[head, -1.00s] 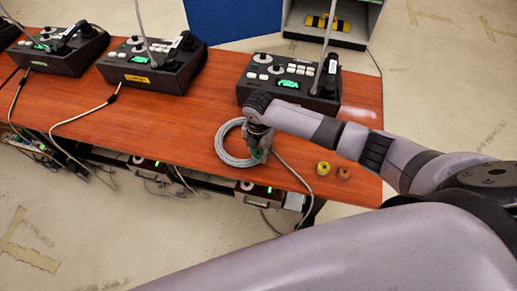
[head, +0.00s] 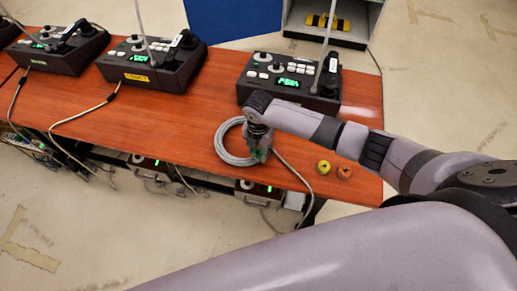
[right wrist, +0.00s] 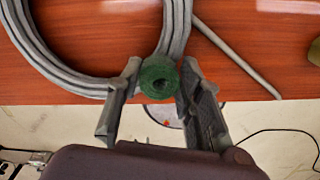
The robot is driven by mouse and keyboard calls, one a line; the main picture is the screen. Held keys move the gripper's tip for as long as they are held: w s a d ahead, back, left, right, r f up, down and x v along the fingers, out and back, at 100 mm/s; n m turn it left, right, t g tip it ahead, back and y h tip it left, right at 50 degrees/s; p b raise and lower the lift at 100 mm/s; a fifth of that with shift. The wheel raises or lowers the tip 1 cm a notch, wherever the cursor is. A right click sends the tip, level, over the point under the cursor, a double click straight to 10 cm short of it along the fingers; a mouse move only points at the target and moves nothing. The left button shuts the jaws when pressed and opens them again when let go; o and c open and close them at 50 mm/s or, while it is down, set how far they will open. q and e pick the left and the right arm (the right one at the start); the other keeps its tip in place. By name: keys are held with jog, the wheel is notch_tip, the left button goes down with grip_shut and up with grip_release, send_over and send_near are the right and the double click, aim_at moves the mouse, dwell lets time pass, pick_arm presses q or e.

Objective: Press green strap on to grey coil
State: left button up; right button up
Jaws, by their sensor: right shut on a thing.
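The grey coil (head: 222,143) of cable lies flat near the front edge of the wooden table (head: 190,120). It also fills the upper left of the right wrist view (right wrist: 90,88). The green strap (right wrist: 157,78), a small rolled ring, sits between the fingertips of my right gripper (right wrist: 160,72), which is shut on it. The strap overlaps the coil's near right side in the picture; whether it touches cannot be told. In the head view my right gripper (head: 259,148) comes down over that side, mostly hiding the strap. My left gripper is not in view.
A yellow roll (head: 323,167) and an orange-brown roll (head: 344,173) lie right of the coil. Paging phones (head: 290,85) stand along the back, with cables (head: 85,117) crossing the table. The coil's loose cable end (head: 296,177) runs over the front edge.

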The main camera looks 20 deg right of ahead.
aim_at(258, 151)
jog(key=shift+s+f, duration=0.1)
dwell(0.3)
jog(key=o, duration=0.9)
jog(key=shift+o, duration=0.2)
jog(key=o, duration=0.4)
jog(key=shift+r+p, duration=3.55)
